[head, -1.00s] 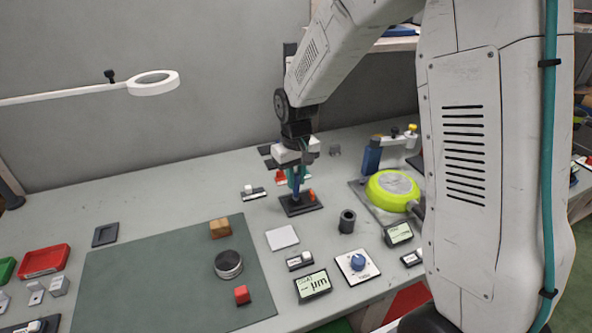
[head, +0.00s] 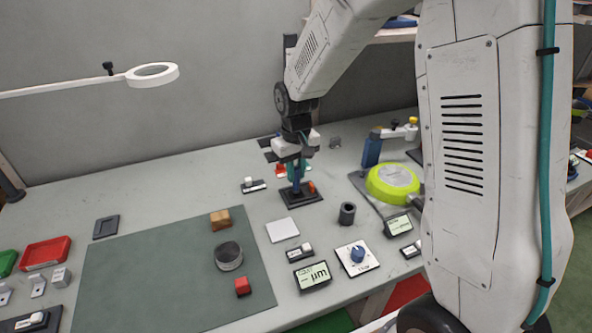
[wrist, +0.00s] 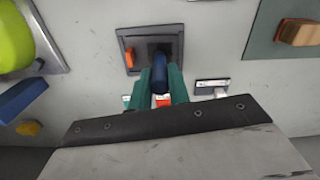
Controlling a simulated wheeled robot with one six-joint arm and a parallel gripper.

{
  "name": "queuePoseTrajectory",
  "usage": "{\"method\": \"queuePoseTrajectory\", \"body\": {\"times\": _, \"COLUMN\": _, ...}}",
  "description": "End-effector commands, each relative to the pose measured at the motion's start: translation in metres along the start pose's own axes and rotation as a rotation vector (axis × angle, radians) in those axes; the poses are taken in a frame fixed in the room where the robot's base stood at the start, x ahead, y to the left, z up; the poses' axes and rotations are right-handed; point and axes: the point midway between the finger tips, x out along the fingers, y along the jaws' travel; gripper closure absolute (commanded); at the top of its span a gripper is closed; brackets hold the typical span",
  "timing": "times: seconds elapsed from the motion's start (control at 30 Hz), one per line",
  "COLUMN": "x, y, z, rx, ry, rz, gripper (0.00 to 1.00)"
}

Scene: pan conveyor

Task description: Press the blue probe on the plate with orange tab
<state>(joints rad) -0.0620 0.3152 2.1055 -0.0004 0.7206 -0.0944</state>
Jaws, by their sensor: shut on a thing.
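My gripper (head: 295,173) is shut on the blue probe (head: 297,187) and holds it upright over the dark plate with the orange tab (head: 290,199). In the wrist view, my gripper's teal fingers (wrist: 160,88) stand on both sides of the probe (wrist: 160,72). The probe's lower end points at the dark square part of the plate (wrist: 172,31). The orange tab (wrist: 129,58) is beside the probe, to its left. The probe's tip is at or just above the plate; I cannot tell whether it touches.
A lime-green pan (head: 393,182) sits on a fixture to the right. A dark cylinder (head: 347,213), a white square (head: 282,230), a blue knob (head: 357,254) and small displays (head: 312,276) stand nearer. A green mat (head: 150,275) lies at left.

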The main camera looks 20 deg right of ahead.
Motion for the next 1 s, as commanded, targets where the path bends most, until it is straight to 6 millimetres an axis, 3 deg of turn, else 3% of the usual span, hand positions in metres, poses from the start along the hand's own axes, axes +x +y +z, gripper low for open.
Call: {"method": "queuePoseTrajectory", "body": {"times": 1.0, "x": 0.0086, "y": 0.0000, "z": 0.0001, "rx": 0.000, "ry": -0.001, "rz": 0.000, "gripper": 1.00}}
